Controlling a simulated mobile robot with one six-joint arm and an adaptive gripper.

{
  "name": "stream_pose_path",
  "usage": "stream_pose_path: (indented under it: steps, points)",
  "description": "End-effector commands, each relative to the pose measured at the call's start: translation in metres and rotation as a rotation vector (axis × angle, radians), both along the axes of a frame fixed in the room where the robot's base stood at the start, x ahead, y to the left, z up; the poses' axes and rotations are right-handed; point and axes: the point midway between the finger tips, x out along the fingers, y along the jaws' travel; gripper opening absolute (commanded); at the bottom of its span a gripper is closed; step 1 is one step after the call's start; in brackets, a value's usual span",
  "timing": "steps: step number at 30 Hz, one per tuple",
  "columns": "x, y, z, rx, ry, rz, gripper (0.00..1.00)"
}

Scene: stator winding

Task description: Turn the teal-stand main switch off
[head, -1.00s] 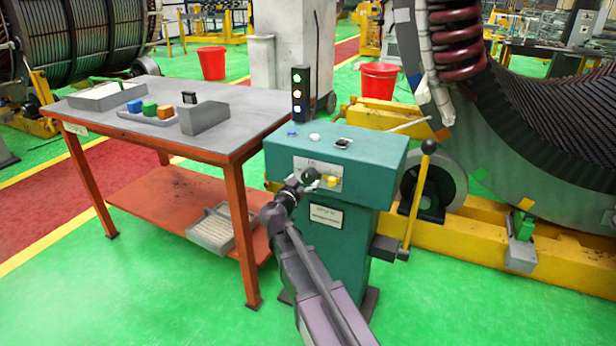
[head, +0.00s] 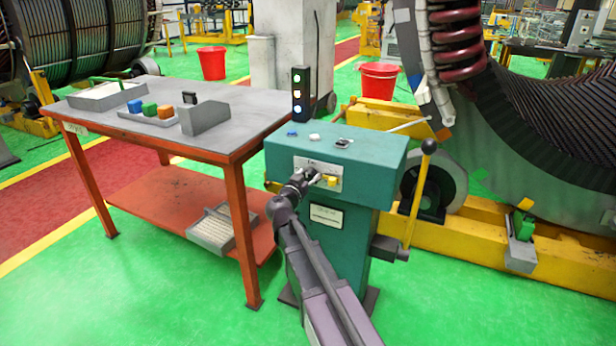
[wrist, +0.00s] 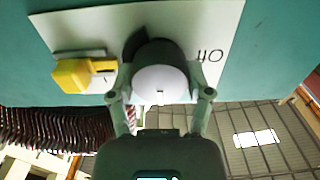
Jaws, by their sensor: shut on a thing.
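The teal stand (head: 375,165) stands in the middle of the head view, with a pale switch plate (head: 318,172) on its front. In the wrist view, the main switch (wrist: 160,82) is a round knob with a light face and a dark part behind it on the plate. The plate's lettering, upside down here, reads "Off" beside the knob. My gripper (wrist: 160,100) is shut on the knob, one finger on each side. In the head view my gripper (head: 309,178) reaches the plate and hides most of the knob. I cannot tell the knob's exact setting.
A yellow part (wrist: 85,74) sits on the plate close beside the knob. A signal light (head: 299,92) with several lamps stands behind the stand's left edge. A red-legged workbench (head: 225,150) is to the left. A yellow lever (head: 418,200) rises at the stand's right.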

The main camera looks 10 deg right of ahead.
Motion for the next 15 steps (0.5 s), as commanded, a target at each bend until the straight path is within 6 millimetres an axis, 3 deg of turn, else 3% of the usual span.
stream_pose_path:
  steps: [15]
  points:
    - [0.0016,-0.0003,0.0003,-0.073,0.052,-0.001,0.18]
